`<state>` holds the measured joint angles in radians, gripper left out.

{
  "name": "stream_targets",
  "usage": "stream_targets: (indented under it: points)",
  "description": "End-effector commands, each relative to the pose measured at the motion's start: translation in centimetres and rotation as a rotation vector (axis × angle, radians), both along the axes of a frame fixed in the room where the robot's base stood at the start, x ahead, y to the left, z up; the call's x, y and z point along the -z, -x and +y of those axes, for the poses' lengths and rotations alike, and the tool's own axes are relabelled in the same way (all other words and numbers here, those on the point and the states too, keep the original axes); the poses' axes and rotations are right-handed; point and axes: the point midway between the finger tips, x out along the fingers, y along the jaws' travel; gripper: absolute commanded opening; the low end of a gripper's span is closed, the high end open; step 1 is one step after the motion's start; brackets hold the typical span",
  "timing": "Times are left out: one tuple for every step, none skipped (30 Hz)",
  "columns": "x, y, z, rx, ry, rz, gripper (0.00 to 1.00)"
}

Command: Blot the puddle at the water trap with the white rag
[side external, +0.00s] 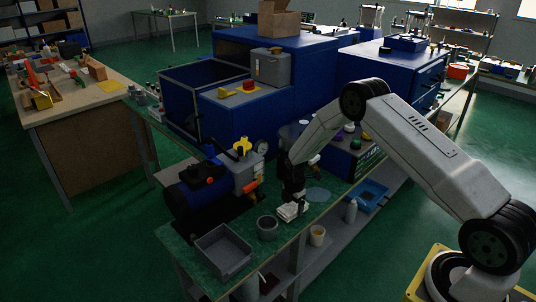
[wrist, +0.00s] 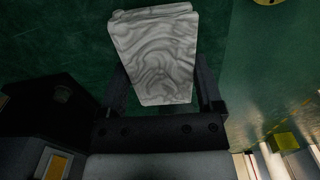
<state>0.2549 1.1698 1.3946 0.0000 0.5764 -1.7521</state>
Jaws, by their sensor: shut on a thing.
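My gripper (side external: 292,199) points down over the green bench top, with its fingers shut on the white rag (side external: 290,212). In the wrist view the rag (wrist: 152,55) shows as a folded, wrinkled white pad between the two dark fingers of my gripper (wrist: 160,88). In the side view the rag is low at the bench top; I cannot tell whether it touches it. A flat, pale bluish round patch (side external: 319,195), which looks like the puddle, lies on the bench just right of my gripper. I cannot clearly make out the water trap.
A grey cup (side external: 267,228) and an open grey tray (side external: 223,251) stand left of the rag near the bench's front. A blue compressor (side external: 205,195) is behind them. A dark blue box with coloured knobs (side external: 352,155) stands behind the patch. A lower shelf holds a blue bin (side external: 370,192).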

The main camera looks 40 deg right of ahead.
Motion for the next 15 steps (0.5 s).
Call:
stream_targets:
  points:
    - [0.00,0.00,0.00,0.000,0.000,0.000,0.37]
    - [0.01,0.00,0.00,0.000,0.000,0.000,0.37]
    - [0.03,0.00,0.00,0.000,0.000,0.000,0.37]
    - [0.05,0.00,0.00,0.000,0.000,0.000,0.37]
    - [0.07,0.00,0.00,0.000,0.000,0.000,0.37]
    - [0.11,-0.01,0.00,0.000,0.000,0.000,0.37]
    - [0.15,-0.01,0.00,0.000,0.000,0.000,0.37]
    - [0.18,-0.01,0.00,0.000,0.000,0.000,0.37]
    - [0.24,-0.01,0.00,0.000,0.000,0.000,0.37]
    - [0.28,-0.02,0.00,0.000,0.000,0.000,0.37]
    - [0.32,-0.02,0.00,0.000,0.000,0.000,0.37]
    - [0.38,-0.02,0.00,0.000,0.000,0.000,0.37]
    - [0.43,-0.02,-0.01,0.000,0.000,0.000,0.37]
    - [0.47,-0.01,-0.01,0.000,0.000,0.000,0.37]
    - [0.53,-0.01,0.00,0.000,0.000,0.000,0.37]
